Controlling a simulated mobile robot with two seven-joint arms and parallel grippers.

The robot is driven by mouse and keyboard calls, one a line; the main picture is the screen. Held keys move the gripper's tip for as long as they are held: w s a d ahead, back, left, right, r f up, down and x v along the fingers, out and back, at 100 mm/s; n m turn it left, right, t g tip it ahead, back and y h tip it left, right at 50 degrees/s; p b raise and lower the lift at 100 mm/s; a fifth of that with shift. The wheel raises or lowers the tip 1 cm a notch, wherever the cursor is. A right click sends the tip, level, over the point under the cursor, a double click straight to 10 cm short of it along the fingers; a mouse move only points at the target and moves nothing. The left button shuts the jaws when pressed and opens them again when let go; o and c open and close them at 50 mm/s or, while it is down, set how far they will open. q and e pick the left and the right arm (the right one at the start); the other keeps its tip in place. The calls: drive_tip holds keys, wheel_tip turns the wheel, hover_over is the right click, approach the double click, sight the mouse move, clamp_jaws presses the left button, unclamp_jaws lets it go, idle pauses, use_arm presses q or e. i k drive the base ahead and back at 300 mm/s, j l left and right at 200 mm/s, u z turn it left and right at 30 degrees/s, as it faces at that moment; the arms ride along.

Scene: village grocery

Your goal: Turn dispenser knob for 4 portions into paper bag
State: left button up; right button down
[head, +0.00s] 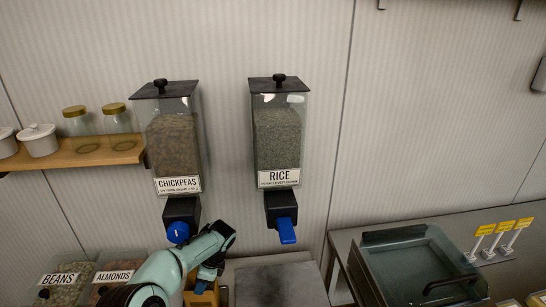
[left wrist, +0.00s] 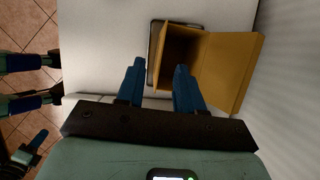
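The chickpeas dispenser (head: 174,140) hangs on the wall at left centre, with a blue knob (head: 178,232) at its black outlet. The rice dispenser (head: 278,140) hangs to its right, with a blue part (head: 286,230) below its outlet. My left gripper (head: 208,281) is low, below and right of the chickpeas knob. The paper bag (left wrist: 235,65) lies just past the fingertips, mouth open and dark inside; only a bit shows in the head view (head: 203,298).
Bins of beans (head: 62,285) and almonds (head: 118,275) sit at lower left. A shelf (head: 80,156) holds jars and white pots. A glass-lidded case (head: 420,265) and yellow tags stand at right. A dark plate (left wrist: 153,50) lies under the bag on the pale counter (left wrist: 105,45).

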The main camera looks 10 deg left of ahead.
sight(177, 231)
drive_tip(key=k, duration=1)
